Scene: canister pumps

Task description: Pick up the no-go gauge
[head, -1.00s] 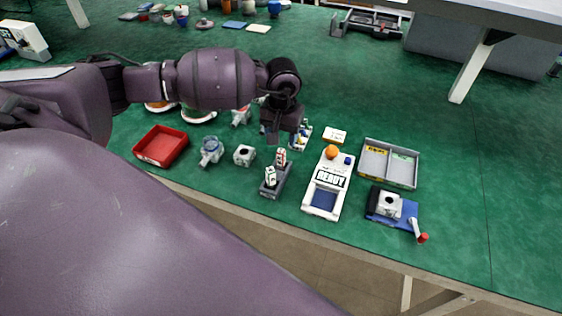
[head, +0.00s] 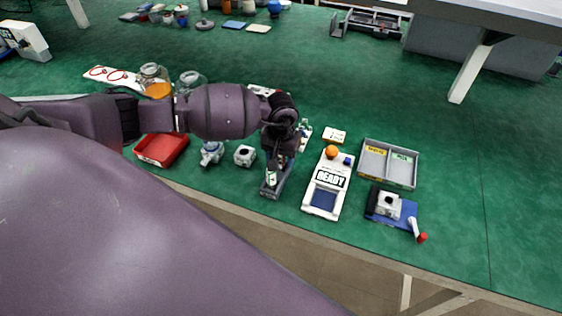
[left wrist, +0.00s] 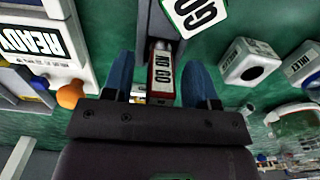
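The no-go gauge (left wrist: 162,75), a block with a white "NO GO" label and red edges, stands in a grey holder (left wrist: 142,22); the holder also shows in the head view (head: 284,181). My left gripper (left wrist: 159,80) is open, its two blue fingertips one on each side of the gauge in the left wrist view. In the head view my left gripper (head: 281,150) is over the holder and hides the no-go gauge. The white "GO" gauge (left wrist: 194,12) is in the same holder. My right gripper is out of view.
A white "READY" device (head: 328,182) with an orange knob (head: 332,152) stands right of the holder. A white block with a hole (head: 245,156) and a red tray (head: 161,161) are left. A grey divided tray (head: 405,183) lies further right.

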